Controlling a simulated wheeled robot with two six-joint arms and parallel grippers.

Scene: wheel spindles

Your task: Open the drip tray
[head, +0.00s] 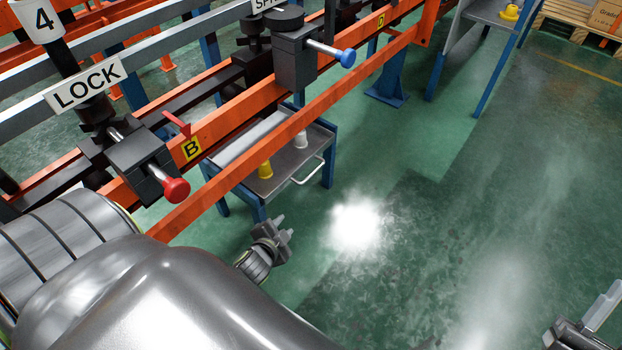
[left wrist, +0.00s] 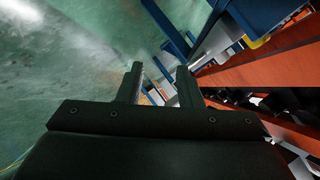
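A grey metal tray (head: 315,143) sits in a blue-legged stand below the orange rails, with a pale bar handle (head: 308,173) on its right side. I take it for the drip tray; how far it is drawn out cannot be told. A yellow cup (head: 265,169) and a whitish cup (head: 300,140) stand on it. My left gripper (head: 282,232) is below the tray in the picture, apart from the handle. The left wrist view shows its two fingers (left wrist: 160,85) apart with nothing between them. My right gripper (head: 590,322) is cut off at the lower right corner.
Orange rails pass above the tray. A black block with a red knob (head: 175,190) under a LOCK sign (head: 86,84) and another with a blue knob (head: 347,58) stick out from them. The green floor (head: 430,230) to the right is clear.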

